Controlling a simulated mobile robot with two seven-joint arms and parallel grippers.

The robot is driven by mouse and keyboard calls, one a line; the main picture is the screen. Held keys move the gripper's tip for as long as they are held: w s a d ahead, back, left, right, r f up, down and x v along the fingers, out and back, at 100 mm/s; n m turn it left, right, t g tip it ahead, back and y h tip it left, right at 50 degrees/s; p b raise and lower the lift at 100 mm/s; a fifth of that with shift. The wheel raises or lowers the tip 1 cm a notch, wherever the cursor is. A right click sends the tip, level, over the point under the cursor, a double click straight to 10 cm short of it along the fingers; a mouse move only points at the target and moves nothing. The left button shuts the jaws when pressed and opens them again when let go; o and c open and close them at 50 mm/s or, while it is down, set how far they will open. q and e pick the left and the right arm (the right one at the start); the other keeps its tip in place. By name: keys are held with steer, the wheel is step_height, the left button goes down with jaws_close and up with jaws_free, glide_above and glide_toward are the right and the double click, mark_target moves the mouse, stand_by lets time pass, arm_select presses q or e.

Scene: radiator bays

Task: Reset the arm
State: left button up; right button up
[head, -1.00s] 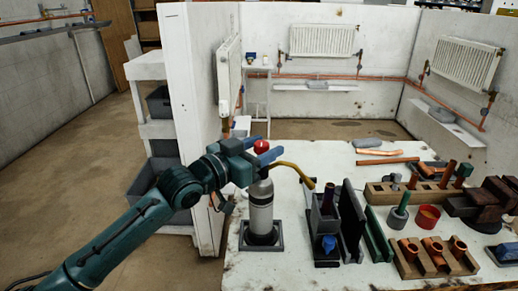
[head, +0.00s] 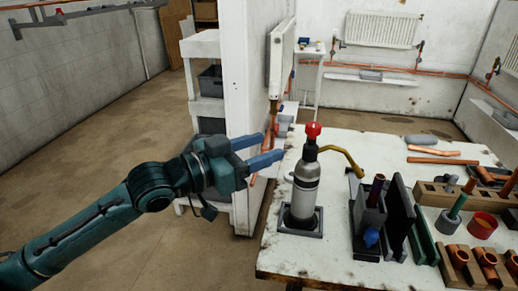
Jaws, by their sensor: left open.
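My left gripper (head: 272,147) is open and empty, with its two blue fingers pointing right. It is up and to the left of the torch bottle (head: 306,186), apart from it in the picture. The grey bottle has a red knob and a bent brass tube. It stands upright in a dark square holder (head: 301,222) near the left edge of the white table (head: 338,250). My left arm reaches in from the lower left over the floor. My right gripper is not in view.
Right of the bottle stand a dark holder (head: 370,213) with a copper-coloured piece, a dark upright plate (head: 398,215) and wooden blocks with copper fittings (head: 484,262). A white partition wall (head: 247,80) and shelf unit (head: 203,85) stand behind my arm. The floor at left is clear.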

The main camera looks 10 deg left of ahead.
arm_select(q)
steer(key=s+a+f+n+y+p, duration=0.1)
steer(key=s+f+n+y+p, duration=0.15)
steer(key=f, duration=0.65)
steer(key=s+f+n+y+p, duration=0.2)
steer(key=s+f+y, duration=0.15)
steer(key=f, duration=0.45)
steer(key=s+a+f+n+g+y+p, duration=0.1)
steer(key=s+a+f+y+p, duration=0.1)
steer(key=s+f, duration=0.9)
steer(key=shift+s+a+f+n+g+y, duration=0.35)
steer(key=shift+s+a+f+g+y, duration=0.05)
steer(key=shift+s+a+y, duration=0.5)
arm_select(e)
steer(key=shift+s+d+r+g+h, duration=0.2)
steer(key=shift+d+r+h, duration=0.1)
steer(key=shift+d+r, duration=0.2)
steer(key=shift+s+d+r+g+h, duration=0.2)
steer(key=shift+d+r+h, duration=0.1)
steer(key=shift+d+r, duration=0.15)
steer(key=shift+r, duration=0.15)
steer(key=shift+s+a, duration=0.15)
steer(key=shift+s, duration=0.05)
